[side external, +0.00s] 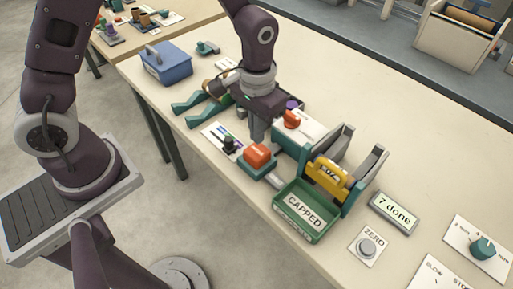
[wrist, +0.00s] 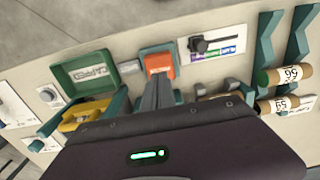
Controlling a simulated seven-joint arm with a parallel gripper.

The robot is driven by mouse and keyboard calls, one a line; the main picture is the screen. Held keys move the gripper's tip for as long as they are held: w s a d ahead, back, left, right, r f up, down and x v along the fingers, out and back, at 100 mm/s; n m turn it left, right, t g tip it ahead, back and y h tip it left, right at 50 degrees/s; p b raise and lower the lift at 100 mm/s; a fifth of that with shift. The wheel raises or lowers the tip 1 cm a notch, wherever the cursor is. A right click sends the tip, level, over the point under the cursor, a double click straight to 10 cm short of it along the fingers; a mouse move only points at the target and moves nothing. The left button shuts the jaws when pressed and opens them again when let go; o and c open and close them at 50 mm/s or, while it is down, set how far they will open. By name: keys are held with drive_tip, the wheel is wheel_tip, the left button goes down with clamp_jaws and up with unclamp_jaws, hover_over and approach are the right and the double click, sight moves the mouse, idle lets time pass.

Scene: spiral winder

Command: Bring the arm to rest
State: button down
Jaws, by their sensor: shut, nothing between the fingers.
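My gripper (side external: 257,138) points down over the table, shut and empty. Its tips are at or just above the orange button block (side external: 257,153) on its teal base; I cannot tell whether they touch. In the wrist view the shut fingers (wrist: 157,88) reach toward the same orange block (wrist: 158,62). The green tray marked CAPPED (side external: 290,228) stands to the right of the block in the side view. The teal winder frame (side external: 352,190) with a yellow labelled part (side external: 327,173) stands behind the tray.
A black-knobbed panel (side external: 228,143) lies left of the block. A teal rack (wrist: 262,45) holds tubes marked 56 (wrist: 285,75) and 59 (wrist: 280,104). A blue box (side external: 168,68) stands far left. The "7 done" display (side external: 394,212), ZERO button (side external: 366,246) and teal dial (side external: 483,247) are right.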

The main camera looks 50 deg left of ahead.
drive_tip(key=shift+r, duration=1.05)
drive_tip(key=s+a+r+t, duration=0.2)
drive_tip(key=s+a+r, duration=0.1)
drive_tip(key=r, duration=0.7)
drive_tip(key=s+a+r+t, duration=0.1)
drive_tip(key=s+a+r, duration=0.1)
drive_tip(key=s+r, duration=0.2)
drive_tip(key=s+a+r+t, duration=0.2)
drive_tip(key=s+a+r, duration=0.1)
drive_tip(key=s, duration=0.7)
drive_tip(key=shift+s+r+t, duration=0.15)
drive_tip(key=shift+r+t, duration=0.15)
drive_tip(key=shift+r, duration=0.55)
